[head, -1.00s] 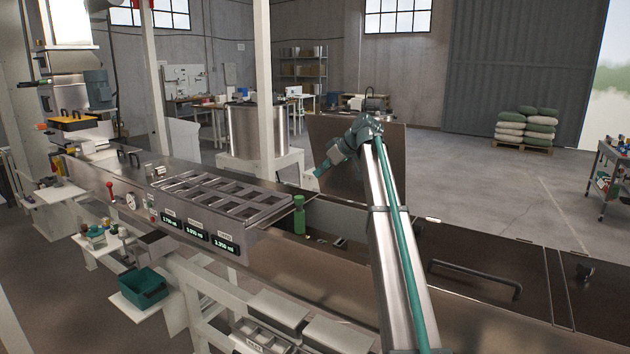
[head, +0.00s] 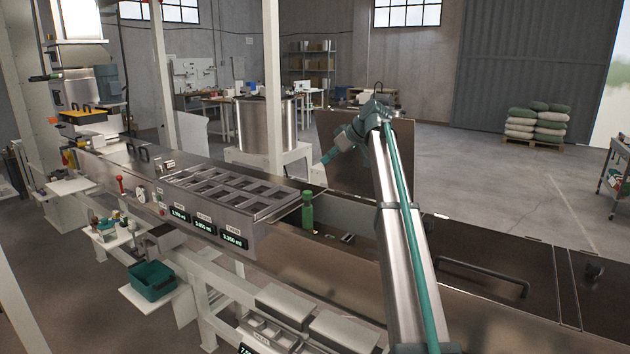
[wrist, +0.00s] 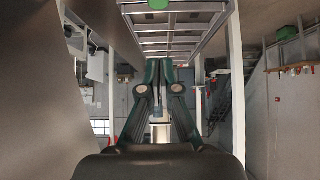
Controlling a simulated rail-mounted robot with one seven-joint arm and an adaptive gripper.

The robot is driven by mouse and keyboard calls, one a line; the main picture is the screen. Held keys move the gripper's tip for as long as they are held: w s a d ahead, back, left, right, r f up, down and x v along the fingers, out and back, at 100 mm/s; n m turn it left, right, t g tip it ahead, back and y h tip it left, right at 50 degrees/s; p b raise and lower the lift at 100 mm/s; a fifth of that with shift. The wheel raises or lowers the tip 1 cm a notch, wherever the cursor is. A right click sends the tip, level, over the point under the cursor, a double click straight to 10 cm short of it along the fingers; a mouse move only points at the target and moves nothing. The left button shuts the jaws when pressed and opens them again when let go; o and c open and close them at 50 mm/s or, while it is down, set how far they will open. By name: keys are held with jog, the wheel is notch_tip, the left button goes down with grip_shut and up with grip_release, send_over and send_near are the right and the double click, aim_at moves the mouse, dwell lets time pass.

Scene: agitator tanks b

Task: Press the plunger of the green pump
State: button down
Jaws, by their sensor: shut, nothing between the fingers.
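The green pump (head: 307,213), an upright bottle-like body with a narrower top, stands at the right end of the slotted metal rack on the long steel bench. Its plunger is too small to make out clearly. My gripper (head: 326,158) is above the pump and slightly right of it in the head view, apart from it, with its fingers slanting down to the left. In the wrist view my gripper (wrist: 160,68) has its fingers together and empty. A green piece (wrist: 159,4) shows at the top edge there, probably the pump's top.
The slotted rack (head: 255,200) with several displays lies left of the pump. An open recess (head: 345,225) lies to its right, and a dark lid with a handle (head: 485,278) further right. A steel tank (head: 267,124) and an upright brown panel (head: 350,165) stand behind.

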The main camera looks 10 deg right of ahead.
dwell(0.3)
jog(key=p, duration=0.4)
send_over(311, 193)
notch_tip(311, 193, down, 7)
jog(key=shift+w+a+r, duration=0.1)
jog(key=shift+a, duration=0.05)
notch_tip(311, 193, down, 3)
jog(key=shift+f+p, duration=0.15)
jog(key=shift+p, duration=0.25)
jog(key=shift+f, duration=0.5)
jog(key=shift+f+b, duration=1.15)
jog(key=shift+f, duration=0.3)
jog(key=shift+r, duration=0.1)
